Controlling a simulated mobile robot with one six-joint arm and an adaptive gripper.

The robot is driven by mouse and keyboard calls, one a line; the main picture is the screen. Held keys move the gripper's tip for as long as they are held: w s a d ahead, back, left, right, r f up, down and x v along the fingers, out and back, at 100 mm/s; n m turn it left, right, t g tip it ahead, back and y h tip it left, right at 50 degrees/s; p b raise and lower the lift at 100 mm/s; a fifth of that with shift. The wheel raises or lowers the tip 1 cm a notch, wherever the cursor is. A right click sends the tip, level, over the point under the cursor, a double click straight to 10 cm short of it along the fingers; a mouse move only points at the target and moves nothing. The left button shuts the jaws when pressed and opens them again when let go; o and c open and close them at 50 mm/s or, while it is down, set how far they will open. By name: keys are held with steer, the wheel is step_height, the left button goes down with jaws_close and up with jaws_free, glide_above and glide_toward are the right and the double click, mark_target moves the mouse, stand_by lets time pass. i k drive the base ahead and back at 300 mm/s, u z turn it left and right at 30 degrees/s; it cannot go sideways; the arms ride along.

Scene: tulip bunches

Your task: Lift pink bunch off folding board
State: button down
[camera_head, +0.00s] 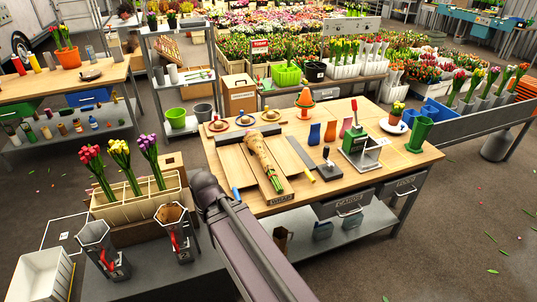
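A bunch wrapped in brown paper (262,160) lies lengthwise on the folding board (234,166), a pale wooden board on the work table. Green stems show at its near end, by the "WRAP" label. Its flower heads are too small or hidden in the paper, so I cannot confirm that it is pink. My arm rises from the bottom middle, left of the table's near edge. My gripper cannot be made out, so its state and its place relative to the bunch do not show.
A cream crate (139,201) at left holds red-pink, yellow and purple tulips upright. Two metal holders (175,232) stand before it. Right of the board are a green-and-grey press (360,148), small vases and a green pot (419,134). The table's right front is fairly clear.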

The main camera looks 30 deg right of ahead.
mark_target(253, 139)
steer(key=u, duration=0.55)
steer(key=k, duration=0.1)
steer(key=z, duration=2.85)
steer(key=i, duration=0.75)
steer(key=z, duration=0.05)
